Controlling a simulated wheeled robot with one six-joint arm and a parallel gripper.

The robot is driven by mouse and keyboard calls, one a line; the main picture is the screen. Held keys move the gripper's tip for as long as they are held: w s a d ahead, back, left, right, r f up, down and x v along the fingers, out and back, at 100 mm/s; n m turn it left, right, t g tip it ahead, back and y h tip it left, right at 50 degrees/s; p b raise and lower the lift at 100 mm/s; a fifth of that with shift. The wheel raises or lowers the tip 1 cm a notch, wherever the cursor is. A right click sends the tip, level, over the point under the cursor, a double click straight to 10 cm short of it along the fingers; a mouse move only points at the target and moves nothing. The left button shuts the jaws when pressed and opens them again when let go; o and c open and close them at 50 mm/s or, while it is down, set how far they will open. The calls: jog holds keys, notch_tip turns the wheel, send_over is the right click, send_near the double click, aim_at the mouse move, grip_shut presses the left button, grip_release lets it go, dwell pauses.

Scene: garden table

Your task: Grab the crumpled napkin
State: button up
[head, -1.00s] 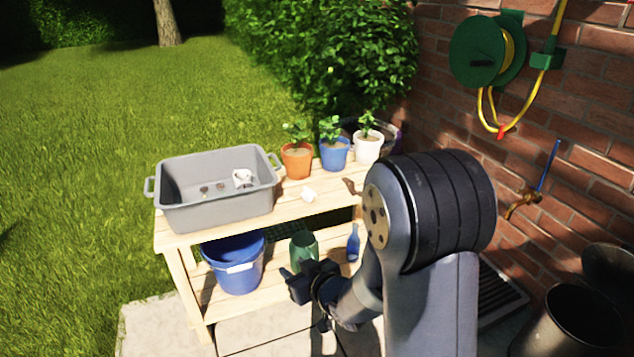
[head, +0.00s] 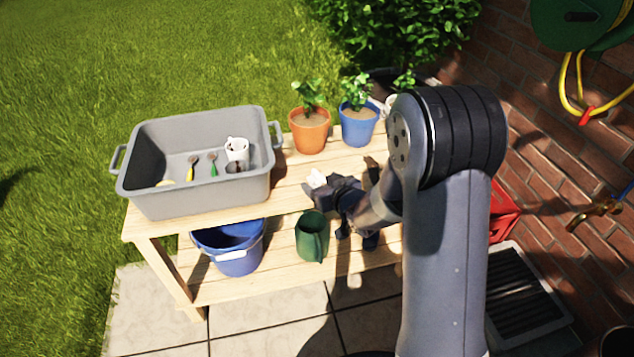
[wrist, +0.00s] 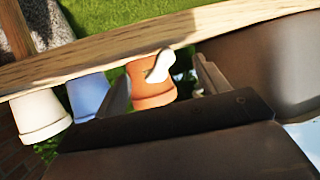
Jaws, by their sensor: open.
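The crumpled napkin (head: 316,179) is a small white lump on the wooden table top, in front of the orange pot. My gripper (head: 324,192) is right beside it at the table's front edge and hides part of it in the head view. In the wrist view the napkin (wrist: 160,66) shows between the two open fingers, toward their tips, with the orange pot behind it. I cannot tell whether a finger touches it. Nothing is held.
Orange (head: 310,131) and blue (head: 358,127) plant pots stand behind. A blue bucket (head: 238,262) and green watering can (head: 311,236) sit on the lower shelf.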

jog(key=shift+x, duration=1.2)
jog(key=shift+c, duration=0.5)
jog(key=c, duration=1)
jog(key=shift+o, duration=0.2)
